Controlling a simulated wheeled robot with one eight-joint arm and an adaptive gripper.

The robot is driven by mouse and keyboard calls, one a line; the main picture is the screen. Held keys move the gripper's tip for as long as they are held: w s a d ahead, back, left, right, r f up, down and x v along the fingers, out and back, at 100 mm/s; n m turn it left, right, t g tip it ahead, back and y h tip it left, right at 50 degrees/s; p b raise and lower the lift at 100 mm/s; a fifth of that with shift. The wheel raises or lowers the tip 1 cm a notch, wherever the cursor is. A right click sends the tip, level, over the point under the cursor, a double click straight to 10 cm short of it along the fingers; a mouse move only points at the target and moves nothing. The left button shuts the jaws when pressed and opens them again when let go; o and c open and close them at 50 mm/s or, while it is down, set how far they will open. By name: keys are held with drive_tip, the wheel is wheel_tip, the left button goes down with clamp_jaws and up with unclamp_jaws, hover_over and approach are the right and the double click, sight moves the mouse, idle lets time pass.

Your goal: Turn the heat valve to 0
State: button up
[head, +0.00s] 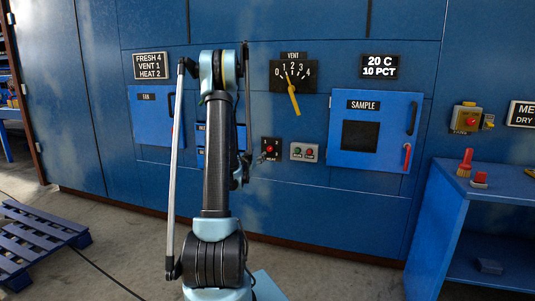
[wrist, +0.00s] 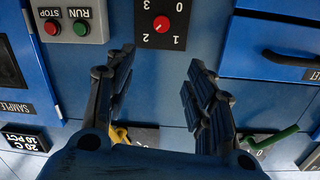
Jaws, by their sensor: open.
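The heat valve is a red round knob on a black plate with the numbers 0, 1, 2 and 3 around it. I take it to be the red knob (wrist: 161,24) at the top of the wrist view, which is upside down. A small pale mark on the knob seems to face the 2. In the head view, the knob (head: 269,149) is on the blue wall just right of my arm. My gripper (wrist: 158,68) is open and empty, its fingers apart and clear of the knob. In the head view it is mostly hidden behind my arm.
A plate with a red and a green button (head: 304,152) is right of the knob. The yellow vent lever (head: 293,95) is above. In the wrist view, a green handle (wrist: 275,138) is near the right finger. A SAMPLE door (head: 375,130) and a workbench (head: 490,185) stand right.

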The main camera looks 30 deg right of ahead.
wheel_tip(320, 180, down, 3)
drive_tip(key=w+d, duration=0.1)
drive_tip(key=d, duration=0.1)
approach(270, 149)
drive_tip(key=shift+t, duration=0.3)
drive_tip(key=x, duration=0.8)
drive_tip(key=shift+w+d+f, duration=0.1)
drive_tip(key=shift+f, duration=0.2)
drive_tip(key=shift+c, duration=0.6)
drive_tip(key=c, duration=1)
